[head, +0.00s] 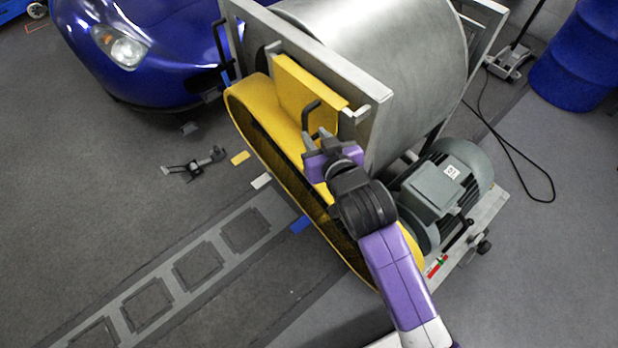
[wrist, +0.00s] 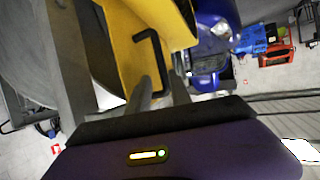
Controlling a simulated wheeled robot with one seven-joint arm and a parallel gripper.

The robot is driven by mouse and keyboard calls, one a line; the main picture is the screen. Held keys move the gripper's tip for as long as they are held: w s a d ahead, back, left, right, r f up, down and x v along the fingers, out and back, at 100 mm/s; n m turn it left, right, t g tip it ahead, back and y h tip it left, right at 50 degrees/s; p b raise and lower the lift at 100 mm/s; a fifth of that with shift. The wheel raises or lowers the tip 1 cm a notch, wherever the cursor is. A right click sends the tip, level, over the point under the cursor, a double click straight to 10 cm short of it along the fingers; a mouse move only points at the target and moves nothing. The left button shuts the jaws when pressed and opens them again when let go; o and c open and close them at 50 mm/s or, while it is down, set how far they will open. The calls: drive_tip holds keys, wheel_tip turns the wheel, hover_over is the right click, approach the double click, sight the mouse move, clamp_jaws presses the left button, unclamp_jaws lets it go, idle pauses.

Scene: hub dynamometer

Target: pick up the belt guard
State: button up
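The yellow belt guard (head: 298,92) is a bent plate with a black bar handle (head: 307,115). It sits at the upper end of a long yellow housing, against the grey frame. In the wrist view the guard (wrist: 120,50) and its handle (wrist: 150,45) are close ahead. My gripper (head: 318,138) is just at the lower end of the handle, its two grey fingers apart. In the wrist view, the handle's near end shows at the fingertips (wrist: 160,88). I cannot tell whether they touch it. My wrist hides part of the housing.
A large metal drum (head: 380,65) in a grey frame stands behind the guard. A grey motor (head: 440,185) is at the right. A blue car (head: 135,50), a blue barrel (head: 585,55) and a cable stand around. The floor at left is mostly clear.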

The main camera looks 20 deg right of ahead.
sight(306, 128)
drive_tip(key=shift+a+p+x, duration=0.2)
drive_tip(key=shift+p+x, duration=0.4)
drive_tip(key=shift+x, duration=3.2)
drive_tip(key=shift+f, duration=0.2)
drive_tip(key=shift+c, duration=0.5)
drive_tip(key=shift+s, duration=0.1)
clamp_jaws()
